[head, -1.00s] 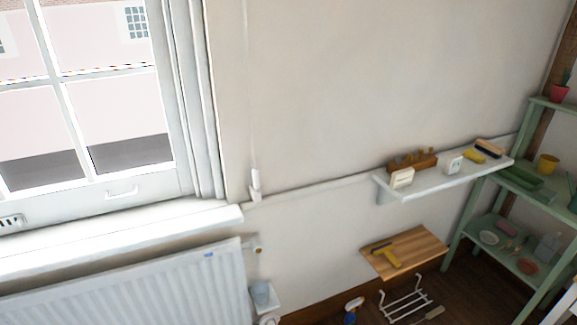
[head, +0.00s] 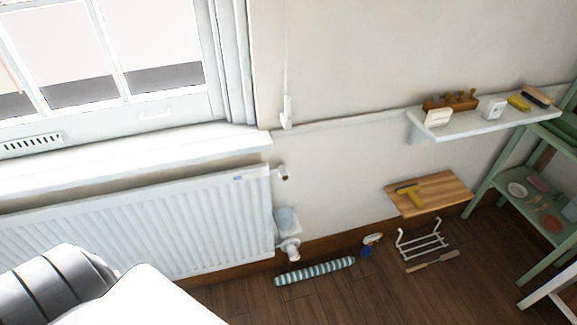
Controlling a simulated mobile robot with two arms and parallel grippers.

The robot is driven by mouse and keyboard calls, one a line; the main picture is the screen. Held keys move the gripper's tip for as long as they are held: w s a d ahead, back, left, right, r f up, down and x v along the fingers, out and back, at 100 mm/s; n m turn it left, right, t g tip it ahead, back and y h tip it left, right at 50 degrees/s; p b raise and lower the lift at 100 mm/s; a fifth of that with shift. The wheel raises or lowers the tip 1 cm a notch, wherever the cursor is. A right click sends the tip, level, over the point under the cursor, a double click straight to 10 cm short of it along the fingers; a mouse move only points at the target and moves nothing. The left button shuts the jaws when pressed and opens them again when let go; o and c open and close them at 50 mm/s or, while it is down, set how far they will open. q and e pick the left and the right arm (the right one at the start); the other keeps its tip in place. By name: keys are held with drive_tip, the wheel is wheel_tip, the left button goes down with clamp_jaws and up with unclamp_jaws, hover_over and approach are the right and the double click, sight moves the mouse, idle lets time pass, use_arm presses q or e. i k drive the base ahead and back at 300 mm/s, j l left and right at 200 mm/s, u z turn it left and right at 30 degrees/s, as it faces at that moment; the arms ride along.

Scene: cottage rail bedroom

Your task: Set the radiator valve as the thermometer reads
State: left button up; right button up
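The white ribbed radiator (head: 140,228) hangs under the window sill at the left. A white valve (head: 289,249) sits low at its right end; its setting is too small to read. A small fitting (head: 282,172) sits at its upper right corner. I cannot pick out a thermometer for sure; a small white block (head: 438,117) and a small white box (head: 494,108) stand on the wall shelf, their faces too small to read. A grey and white part of my own body fills the lower left. Neither gripper is in view.
A pale holder (head: 287,220) is just above the valve. A striped draught roll (head: 315,271), a spray bottle (head: 370,243), a white rack (head: 422,246) and a brush (head: 433,261) lie on the floor. A wooden wall board (head: 445,190) and green shelving (head: 550,205) are at right.

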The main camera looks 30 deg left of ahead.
sight(293, 254)
drive_tip(key=u, duration=0.95)
drive_tip(key=i+l, duration=0.05)
drive_tip(key=l, duration=0.05)
